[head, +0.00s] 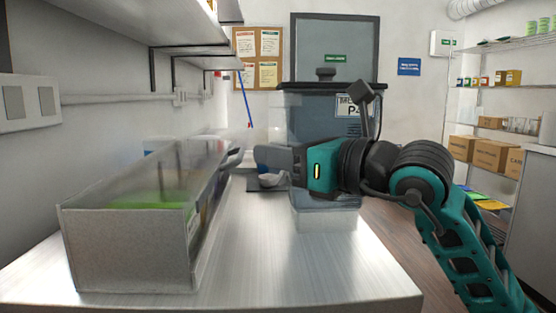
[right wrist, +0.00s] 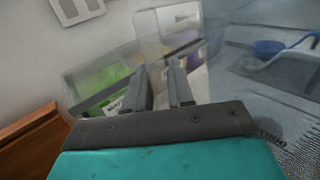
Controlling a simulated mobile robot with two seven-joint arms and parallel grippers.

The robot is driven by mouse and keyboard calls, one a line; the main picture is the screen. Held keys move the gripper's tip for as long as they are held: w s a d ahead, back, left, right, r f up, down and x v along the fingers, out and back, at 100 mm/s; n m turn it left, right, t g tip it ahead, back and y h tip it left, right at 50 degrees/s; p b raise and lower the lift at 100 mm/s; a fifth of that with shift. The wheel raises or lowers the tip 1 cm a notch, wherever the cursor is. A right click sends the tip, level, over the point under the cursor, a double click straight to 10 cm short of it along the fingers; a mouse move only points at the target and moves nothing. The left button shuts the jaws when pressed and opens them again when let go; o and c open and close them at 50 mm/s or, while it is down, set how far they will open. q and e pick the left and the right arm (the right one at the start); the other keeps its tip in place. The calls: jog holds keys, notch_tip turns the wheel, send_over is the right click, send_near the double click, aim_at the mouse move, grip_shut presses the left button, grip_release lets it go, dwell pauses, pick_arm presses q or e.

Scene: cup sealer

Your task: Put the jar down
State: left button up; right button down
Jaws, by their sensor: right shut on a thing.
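My right gripper (head: 238,157) reaches in from the right in the head view, low over the steel table, at the far right end of a see-through-topped box. In the right wrist view its two fingers (right wrist: 164,82) point away, with clear, see-through walls beyond them. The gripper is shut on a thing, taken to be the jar. The jar's outline is hard to tell from the clear walls around it, and my gripper and the box hide much of it in the head view. I cannot tell whether it touches the table. My left gripper is not in view.
The long box (head: 130,250) with green contents (head: 150,202) fills the left of the steel table (head: 270,275). The table's front right is clear. A large dark bin (head: 310,115) stands behind. Shelves (head: 180,23) hang at upper left.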

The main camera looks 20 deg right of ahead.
jog(key=shift+r, duration=0.15)
jog(key=c, duration=1.4)
grip_release()
jog(key=shift+f, duration=0.3)
jog(key=o, duration=0.4)
jog(key=shift+r, duration=0.1)
